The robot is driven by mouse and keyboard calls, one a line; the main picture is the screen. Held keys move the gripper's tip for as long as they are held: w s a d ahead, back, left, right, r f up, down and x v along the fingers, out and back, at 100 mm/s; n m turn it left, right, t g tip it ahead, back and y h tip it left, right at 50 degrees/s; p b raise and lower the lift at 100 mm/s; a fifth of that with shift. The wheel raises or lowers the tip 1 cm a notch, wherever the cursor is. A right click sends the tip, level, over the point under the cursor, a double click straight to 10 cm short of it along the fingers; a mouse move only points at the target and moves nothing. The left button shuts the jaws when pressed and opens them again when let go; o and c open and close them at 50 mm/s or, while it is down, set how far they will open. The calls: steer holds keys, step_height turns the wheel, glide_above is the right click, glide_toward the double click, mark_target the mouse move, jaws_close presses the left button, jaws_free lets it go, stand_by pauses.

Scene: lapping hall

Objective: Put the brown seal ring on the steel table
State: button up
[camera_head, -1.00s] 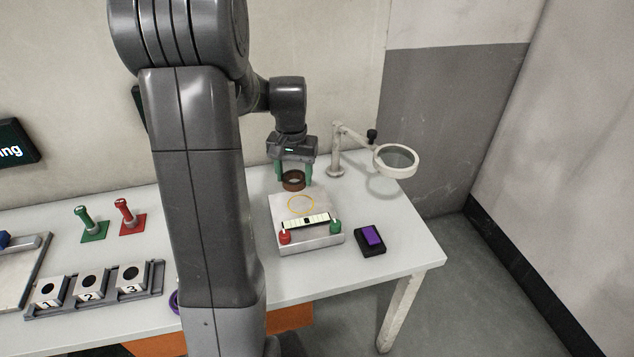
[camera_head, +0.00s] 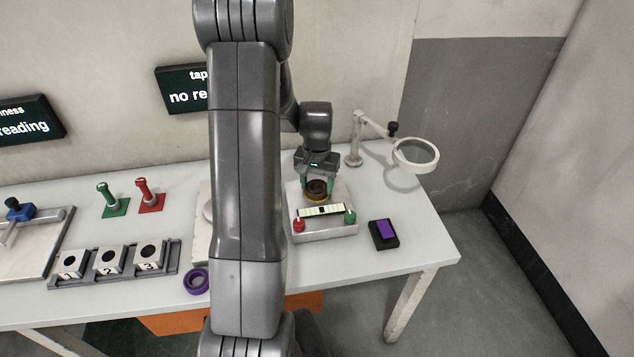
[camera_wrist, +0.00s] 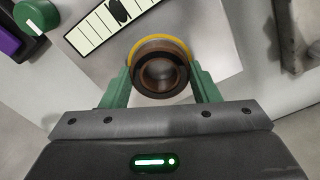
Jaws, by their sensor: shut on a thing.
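The brown seal ring (camera_head: 317,188) is held between the green fingers of my gripper (camera_head: 317,185). It also shows in the wrist view (camera_wrist: 160,74), with its open bore facing the camera. My gripper is shut on it. The ring is over the yellow circle on the flat top of a pale grey block (camera_head: 296,200), which I take to be the steel table. Part of the yellow circle (camera_wrist: 158,41) shows past the ring's edge in the wrist view. I cannot tell whether the ring touches the block.
The block carries a scale strip (camera_head: 321,210), a red knob (camera_head: 299,225) and a green knob (camera_head: 350,217). A purple-topped box (camera_head: 384,233) stands to its right, a magnifier (camera_head: 415,153) behind right. A purple ring (camera_head: 196,281) and numbered holders (camera_head: 110,262) lie left on the white bench.

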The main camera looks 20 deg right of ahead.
steer(key=shift+f, duration=0.2)
steer(key=o, duration=1)
steer(key=shift+r, duration=0.1)
step_height(320, 180, up, 12)
steer(key=shift+r+b, duration=0.2)
steer(key=shift+b, duration=0.1)
